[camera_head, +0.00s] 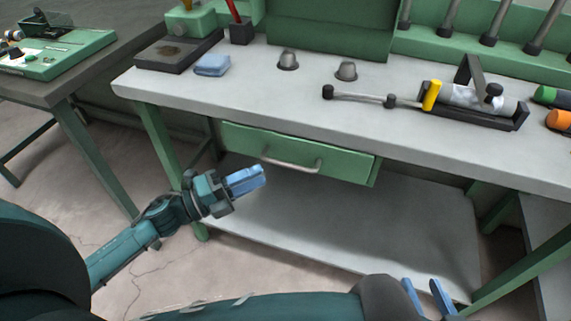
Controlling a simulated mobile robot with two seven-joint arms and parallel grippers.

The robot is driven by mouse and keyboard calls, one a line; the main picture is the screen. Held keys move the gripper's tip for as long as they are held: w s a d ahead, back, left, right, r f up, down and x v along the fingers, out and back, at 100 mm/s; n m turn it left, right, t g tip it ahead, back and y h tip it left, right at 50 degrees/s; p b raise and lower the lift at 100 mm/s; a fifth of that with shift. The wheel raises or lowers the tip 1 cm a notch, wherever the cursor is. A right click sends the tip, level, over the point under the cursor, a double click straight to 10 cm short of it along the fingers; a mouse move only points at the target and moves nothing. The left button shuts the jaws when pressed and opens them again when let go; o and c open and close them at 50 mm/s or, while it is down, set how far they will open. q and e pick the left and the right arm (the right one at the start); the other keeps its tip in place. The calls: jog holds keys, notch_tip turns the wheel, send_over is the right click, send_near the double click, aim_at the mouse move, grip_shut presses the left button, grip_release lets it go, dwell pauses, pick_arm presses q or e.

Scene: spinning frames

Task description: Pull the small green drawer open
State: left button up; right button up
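The small green drawer (330,162) hangs under the grey workbench top, and its front looks flush and closed. A pale curved metal handle (291,165) runs across its front. My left gripper (250,179) is in front of and below the drawer's left part, pointing right, a little left of the handle and not visibly touching it. Its blue fingers look close together, but their gap is hard to see from this angle. My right gripper (428,296) is at the bottom right, well below the drawer, with its two blue fingers apart and nothing between them.
The workbench top (250,95) carries a blue cloth (212,65), two small grey cups (346,71) and a holder with a metal cylinder (470,98). A lower shelf (350,225) spans beneath the drawer. A green bench leg (160,145) stands left of it.

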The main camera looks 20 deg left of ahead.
aim_at(285, 163)
pick_arm(q)
jog(key=x, duration=0.8)
jog(key=shift+a, duration=0.1)
jog(key=shift+c, duration=0.2)
grip_shut()
